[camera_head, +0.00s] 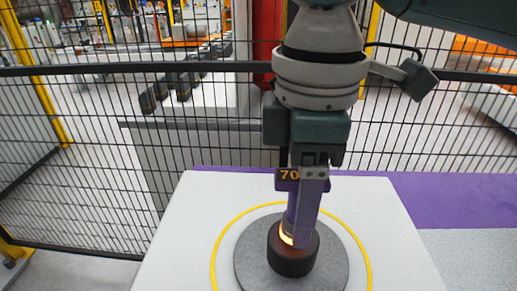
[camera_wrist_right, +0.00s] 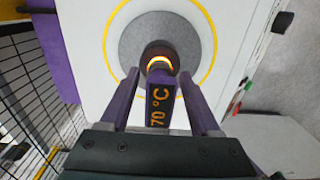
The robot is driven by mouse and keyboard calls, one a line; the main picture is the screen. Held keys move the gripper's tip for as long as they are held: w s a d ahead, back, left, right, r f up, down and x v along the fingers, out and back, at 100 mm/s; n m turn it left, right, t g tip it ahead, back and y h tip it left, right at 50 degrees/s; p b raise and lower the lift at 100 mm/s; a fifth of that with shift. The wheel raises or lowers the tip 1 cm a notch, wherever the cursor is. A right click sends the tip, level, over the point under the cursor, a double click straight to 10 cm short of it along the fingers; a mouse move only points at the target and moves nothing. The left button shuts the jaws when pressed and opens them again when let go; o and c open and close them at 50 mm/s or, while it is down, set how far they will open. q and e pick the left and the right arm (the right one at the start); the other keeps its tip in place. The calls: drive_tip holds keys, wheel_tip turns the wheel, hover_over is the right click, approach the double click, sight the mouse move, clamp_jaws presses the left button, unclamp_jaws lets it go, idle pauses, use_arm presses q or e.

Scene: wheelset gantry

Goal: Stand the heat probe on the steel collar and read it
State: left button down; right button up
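The steel collar (camera_head: 291,262) is a short dark cylinder on a grey disc, with a glowing orange ring at its top. The collar's glow (camera_wrist_right: 159,61) also shows in the right wrist view. The heat probe (camera_wrist_right: 161,101) has a dark display reading 70 °C, and its lower end is at the collar's top. In the head view its display (camera_head: 287,179) shows 70, partly behind a finger. My right gripper (camera_head: 304,240) points down over the collar. Its fingers stand on both sides of the probe, with gaps visible in the wrist view. My left gripper is out of view.
A white table top (camera_head: 190,240) carries the grey disc (camera_head: 335,265) inside a yellow ring. A purple strip (camera_head: 450,200) lies behind and right. A black mesh fence (camera_head: 90,150) stands behind the table. Table space around the ring is clear.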

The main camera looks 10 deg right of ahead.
drive_tip(key=shift+r, duration=0.2)
wheel_tip(320, 180, up, 12)
drive_tip(key=shift+p, duration=0.35)
idle(0.3)
